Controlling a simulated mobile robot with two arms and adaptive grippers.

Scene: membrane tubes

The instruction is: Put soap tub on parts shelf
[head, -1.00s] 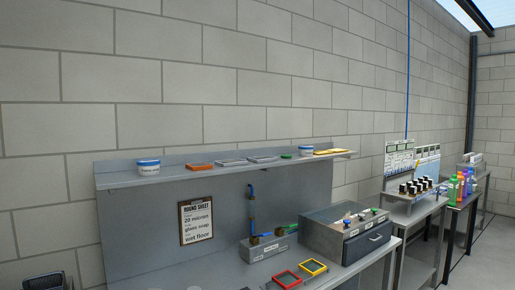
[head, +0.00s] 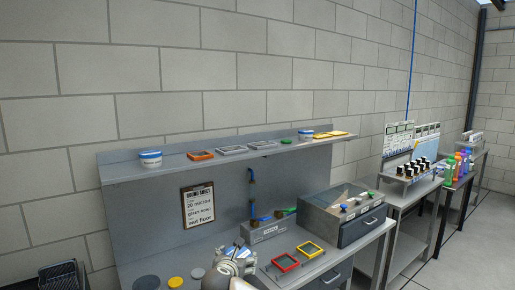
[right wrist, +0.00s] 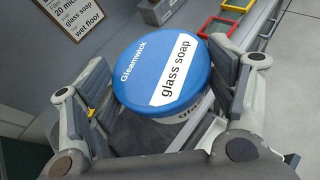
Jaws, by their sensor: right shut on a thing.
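The soap tub, white with a blue lid lettered "Gleamwick" and "glass soap" (right wrist: 160,72), is between the fingers of my right gripper (right wrist: 165,105) in the right wrist view. In the head view my right gripper (head: 236,264) is low in the middle, above the bench, with a bit of blue lid showing. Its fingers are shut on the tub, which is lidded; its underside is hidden. The parts shelf (head: 225,163) runs along the wall panel above and behind the gripper. My left gripper is not in view.
The shelf carries a white-and-blue tub (head: 151,159), an orange frame (head: 200,155), grey trays, and another tub (head: 305,135) farther right. Gaps lie between some items. Red (head: 285,262) and yellow (head: 310,249) frames and a drawer box (head: 343,212) sit on the bench.

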